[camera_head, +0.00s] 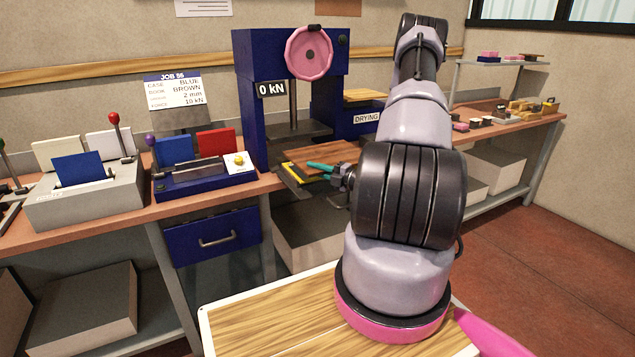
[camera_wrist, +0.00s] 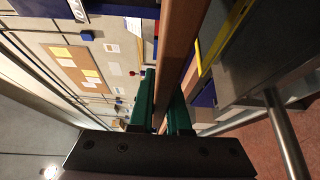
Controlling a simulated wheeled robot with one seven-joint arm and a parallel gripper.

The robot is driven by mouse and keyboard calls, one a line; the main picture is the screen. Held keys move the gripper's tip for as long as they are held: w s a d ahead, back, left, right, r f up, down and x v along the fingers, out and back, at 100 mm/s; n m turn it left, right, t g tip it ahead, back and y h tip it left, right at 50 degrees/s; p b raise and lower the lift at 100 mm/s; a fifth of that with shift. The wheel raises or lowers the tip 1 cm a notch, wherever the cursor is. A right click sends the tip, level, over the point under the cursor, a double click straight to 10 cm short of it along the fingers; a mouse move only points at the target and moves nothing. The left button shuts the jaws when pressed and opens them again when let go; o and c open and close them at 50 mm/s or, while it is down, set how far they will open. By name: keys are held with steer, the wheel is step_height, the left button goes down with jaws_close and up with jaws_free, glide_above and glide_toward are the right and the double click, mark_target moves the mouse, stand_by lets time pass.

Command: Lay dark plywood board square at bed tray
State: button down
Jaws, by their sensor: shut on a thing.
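The dark plywood board (camera_head: 332,155) is a reddish-brown flat panel in front of the blue press. My gripper (camera_head: 318,168), with teal fingers, is shut on its near edge. In the wrist view the board (camera_wrist: 182,45) runs edge-on between the teal fingers (camera_wrist: 161,105). The bed tray (camera_head: 292,174) shows a yellow edge strip beside the board's left side, at the press's foot. The yellow strip also shows in the wrist view (camera_wrist: 224,36). The board covers much of the tray. I cannot tell whether the board touches it or is square to it.
The blue press (camera_head: 262,90) has a pink handwheel (camera_head: 309,53) and a "0 kN" display. A blue fixture with a yellow knob (camera_head: 205,175) and a grey slotted box (camera_head: 85,195) stand left on the bench.

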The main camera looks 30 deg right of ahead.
mark_target(316, 195)
steer(key=shift+f, duration=2.5)
steer(key=shift+f, duration=0.3)
steer(key=shift+f, duration=0.1)
